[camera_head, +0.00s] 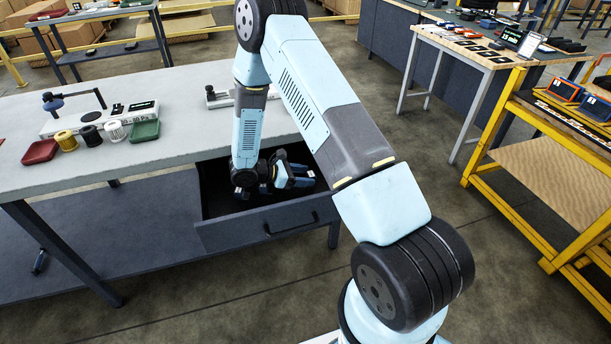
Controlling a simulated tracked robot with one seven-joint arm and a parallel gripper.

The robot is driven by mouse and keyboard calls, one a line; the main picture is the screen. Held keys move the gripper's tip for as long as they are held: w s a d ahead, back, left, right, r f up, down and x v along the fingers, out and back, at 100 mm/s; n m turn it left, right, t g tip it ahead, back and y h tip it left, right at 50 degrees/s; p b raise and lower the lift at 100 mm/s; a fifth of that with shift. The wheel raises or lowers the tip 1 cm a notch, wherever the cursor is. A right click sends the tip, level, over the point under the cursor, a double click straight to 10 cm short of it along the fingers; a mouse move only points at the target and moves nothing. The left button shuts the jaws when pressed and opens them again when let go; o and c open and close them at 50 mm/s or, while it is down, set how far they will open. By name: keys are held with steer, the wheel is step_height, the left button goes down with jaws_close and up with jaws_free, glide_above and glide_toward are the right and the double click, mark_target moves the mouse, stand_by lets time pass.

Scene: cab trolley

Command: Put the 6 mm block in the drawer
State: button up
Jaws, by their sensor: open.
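The drawer (262,228) is pulled out from under the grey-topped bench, with its dark front panel and handle toward me. My gripper (290,182) is at the drawer's open top, below the level of the bench top. It is open, but it is small and dark here, and its fingertips are hard to make out. I cannot pick out the 6 mm block. My gripper and arm hide part of the drawer's inside.
The bench top (110,160) carries a red tray (40,152), several spools, a green tray (144,131) and a grey device (222,98). A yellow trolley (519,108) stands at right. A wood-topped table (455,44) stands behind it. The floor between is clear.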

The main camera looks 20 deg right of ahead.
steer(key=v, duration=1.1)
steer(key=shift+a+r, duration=0.15)
steer(key=shift+a, duration=0.15)
steer(key=shift+a+r, duration=0.1)
steer(key=shift+r, duration=0.4)
steer(key=s+d+r+m+g+y, duration=0.1)
steer(key=s+d+r+m+y, duration=0.15)
steer(key=r, duration=0.55)
steer(key=s+d+r+m+y, duration=0.1)
steer(key=s+d+r+m, duration=0.2)
steer(key=r, duration=0.4)
steer(key=s+d+r+m+g+y, duration=0.1)
steer(key=s+d+r+m+y, duration=0.15)
steer(key=r, duration=0.55)
steer(key=s+d+r+m+t+y, duration=0.1)
steer(key=s+r+m+t+y, duration=0.2)
steer(key=s, duration=0.7)
steer(key=s+d+r+m+t+y, duration=0.2)
steer(key=s+r+m+t+y, duration=0.2)
steer(key=s+r+m, duration=0.3)
step_height(320, 180, up, 5)
steer(key=s, duration=0.3)
steer(key=shift+r+t, duration=0.15)
steer(key=shift+t, duration=0.15)
